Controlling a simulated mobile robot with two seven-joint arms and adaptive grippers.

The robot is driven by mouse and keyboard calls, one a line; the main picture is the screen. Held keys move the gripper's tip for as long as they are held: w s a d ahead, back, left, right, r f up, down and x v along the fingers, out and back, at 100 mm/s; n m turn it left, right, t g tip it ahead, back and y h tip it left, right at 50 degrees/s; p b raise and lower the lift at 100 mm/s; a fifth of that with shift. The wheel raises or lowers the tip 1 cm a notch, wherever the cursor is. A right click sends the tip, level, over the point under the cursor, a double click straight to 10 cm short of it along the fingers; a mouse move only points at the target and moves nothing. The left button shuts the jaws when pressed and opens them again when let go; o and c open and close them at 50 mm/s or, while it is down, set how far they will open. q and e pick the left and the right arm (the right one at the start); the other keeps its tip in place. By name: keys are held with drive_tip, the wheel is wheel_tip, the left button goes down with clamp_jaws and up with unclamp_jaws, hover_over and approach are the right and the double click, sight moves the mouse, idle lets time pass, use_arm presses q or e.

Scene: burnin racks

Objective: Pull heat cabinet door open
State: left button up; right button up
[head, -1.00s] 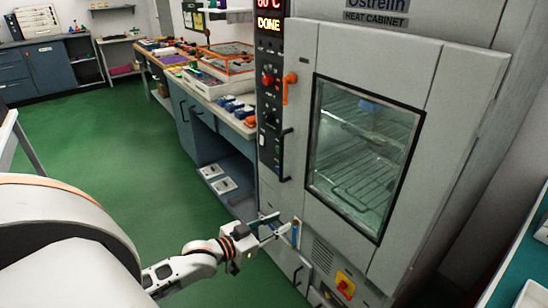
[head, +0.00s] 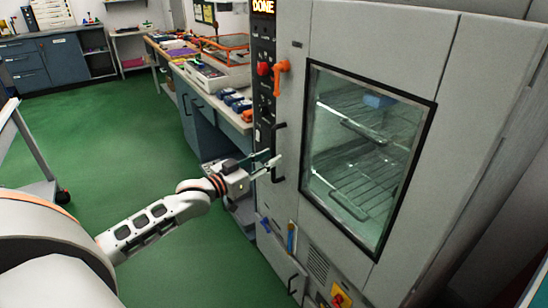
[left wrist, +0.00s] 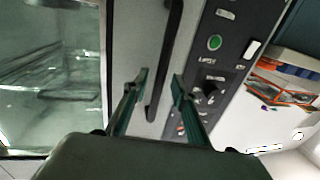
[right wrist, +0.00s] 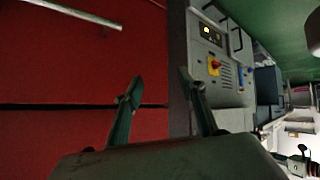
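The heat cabinet (head: 465,95) stands at the right of the head view, its windowed door (head: 325,40) shut. A black vertical bar handle (head: 278,152) is at the left side of the door. My left gripper (head: 270,165) is at the lower part of this handle. In the left wrist view the handle (left wrist: 167,58) runs between the two open fingers of the left gripper (left wrist: 160,80), which are not closed on it. My right gripper (right wrist: 161,82) is open and empty in front of a red panel; it is outside the head view.
An orange lever (head: 282,76) and a red knob (head: 263,69) sit above the handle. A red-and-yellow switch (head: 340,297) is low on the cabinet. A workbench (head: 205,95) with trays adjoins the left side. Green floor (head: 110,150) is open to the left.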

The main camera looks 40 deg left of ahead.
use_arm(q)
drive_tip(key=shift+w+d, duration=0.2)
drive_tip(key=shift+w, duration=0.95)
clamp_jaws()
